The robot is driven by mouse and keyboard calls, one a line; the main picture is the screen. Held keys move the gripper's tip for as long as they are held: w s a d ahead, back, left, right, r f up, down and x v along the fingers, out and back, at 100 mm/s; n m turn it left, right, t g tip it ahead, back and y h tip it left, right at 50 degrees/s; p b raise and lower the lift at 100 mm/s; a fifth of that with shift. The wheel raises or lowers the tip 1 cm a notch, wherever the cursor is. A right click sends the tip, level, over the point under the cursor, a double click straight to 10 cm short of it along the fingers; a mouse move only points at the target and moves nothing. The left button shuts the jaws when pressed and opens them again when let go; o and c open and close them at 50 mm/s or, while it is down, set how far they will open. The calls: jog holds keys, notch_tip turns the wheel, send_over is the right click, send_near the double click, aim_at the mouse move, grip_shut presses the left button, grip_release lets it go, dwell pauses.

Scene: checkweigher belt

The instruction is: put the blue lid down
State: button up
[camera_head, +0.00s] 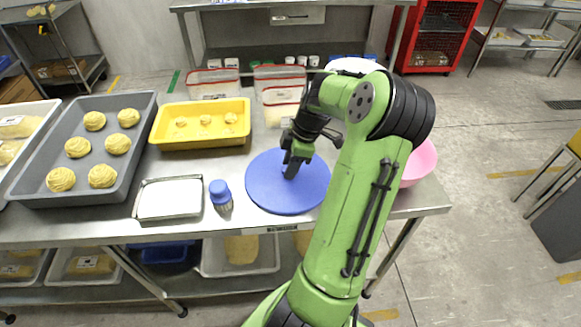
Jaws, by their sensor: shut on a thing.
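The blue lid (270,193) is a large, flat, round disc near the front edge of the steel table, right of the table's middle. My gripper (291,172) points down at the middle of the lid and is shut on it. The fingers hide the part of the lid they hold. The lid looks level. I cannot tell whether it touches the table top or hangs just above it.
A blue-capped brush or jar (221,195) and a small metal tray (169,198) stand left of the lid. Behind are a yellow tray (200,139) and clear tubs with red rims (213,83). A pink bowl (420,163) is at right, partly behind my arm.

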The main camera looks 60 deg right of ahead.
jog(key=shift+r, duration=0.1)
jog(key=shift+f, duration=0.2)
jog(key=o, duration=1.1)
jog(key=shift+r, duration=0.1)
